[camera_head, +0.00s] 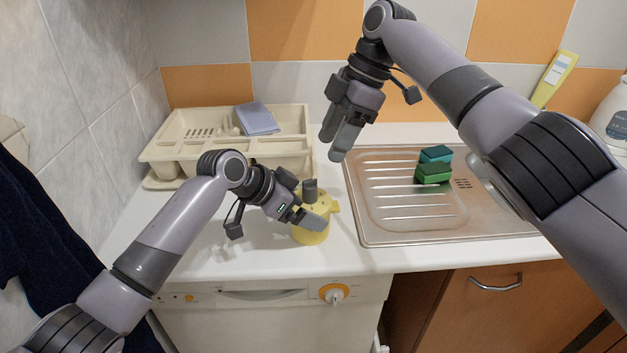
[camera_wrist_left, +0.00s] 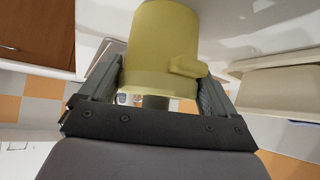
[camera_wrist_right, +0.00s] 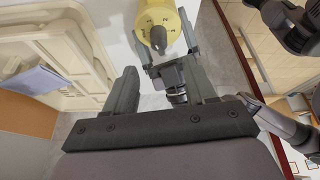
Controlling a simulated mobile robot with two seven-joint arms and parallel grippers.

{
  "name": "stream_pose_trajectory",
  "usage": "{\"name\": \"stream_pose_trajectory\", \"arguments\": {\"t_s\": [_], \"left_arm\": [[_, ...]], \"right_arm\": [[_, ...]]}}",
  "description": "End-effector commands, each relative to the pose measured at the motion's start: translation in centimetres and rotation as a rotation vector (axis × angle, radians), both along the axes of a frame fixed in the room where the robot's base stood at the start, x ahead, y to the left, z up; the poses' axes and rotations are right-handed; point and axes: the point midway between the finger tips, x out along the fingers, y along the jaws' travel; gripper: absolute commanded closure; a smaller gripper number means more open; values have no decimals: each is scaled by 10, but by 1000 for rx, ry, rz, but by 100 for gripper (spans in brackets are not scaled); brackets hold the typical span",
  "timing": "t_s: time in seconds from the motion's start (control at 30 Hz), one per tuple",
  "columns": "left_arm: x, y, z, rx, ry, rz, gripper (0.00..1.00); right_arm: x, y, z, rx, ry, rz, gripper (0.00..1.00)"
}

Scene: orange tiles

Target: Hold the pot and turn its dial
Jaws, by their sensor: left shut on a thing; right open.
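The yellow pot (camera_head: 312,232) stands on the white counter in the head view, with a dark grey dial (camera_head: 310,190) on its top. My left gripper (camera_head: 312,218) is shut on the pot from the left side; in the left wrist view the pot's body (camera_wrist_left: 165,45) sits between the fingers. In the right wrist view the pot (camera_wrist_right: 160,22) shows from above, with marks around the dial (camera_wrist_right: 158,40). My right gripper (camera_head: 336,142) is open and empty, above and behind the pot, fingers pointing down. The dial lies beyond its fingertips, not between them.
A cream dish rack (camera_head: 160,152) with a blue-grey item (camera_head: 257,118) stands behind left of the pot. A steel sink drainer (camera_head: 400,225) with green (camera_head: 433,174) and teal (camera_head: 436,154) sponges lies to the right. The counter's front edge is close to the pot.

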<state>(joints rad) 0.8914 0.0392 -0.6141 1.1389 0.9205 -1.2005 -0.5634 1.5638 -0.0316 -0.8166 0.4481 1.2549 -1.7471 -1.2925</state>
Motion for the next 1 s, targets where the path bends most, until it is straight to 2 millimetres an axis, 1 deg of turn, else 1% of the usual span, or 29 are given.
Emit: {"name": "stream_pose_trajectory", "arguments": {"t_s": [0.03, 0.2, 0.3, 0.43, 0.6, 0.9, 0.93, 0.97, 1.0], "left_arm": [[0, 1, -2, 3, 4, 1, 57], [0, 1, -2, 3, 4, 1, 57], [0, 1, -2, 3, 4, 1, 57], [0, 1, -2, 3, 4, 1, 57], [0, 1, -2, 3, 4, 1, 57], [0, 1, -2, 2, 4, 0, 57], [0, 1, -2, 2, 4, 0, 57], [0, 1, -2, 2, 4, 0, 57], [0, 1, -2, 2, 4, 0, 57]], "right_arm": [[-1, 4, -11, -1, 3, 1, 45], [-2, 17, -44, -4, 3, 0, 45], [-3, 24, -61, -3, 3, -1, 45], [-4, 32, -77, -2, 0, -1, 45], [-4, 36, -89, -2, -2, -2, 45], [-4, 37, -91, -3, -2, -3, 45], [-4, 37, -91, -3, -2, -2, 51], [-4, 37, -91, -3, -2, -3, 61], [-4, 37, -91, -3, -2, -3, 74]]}}
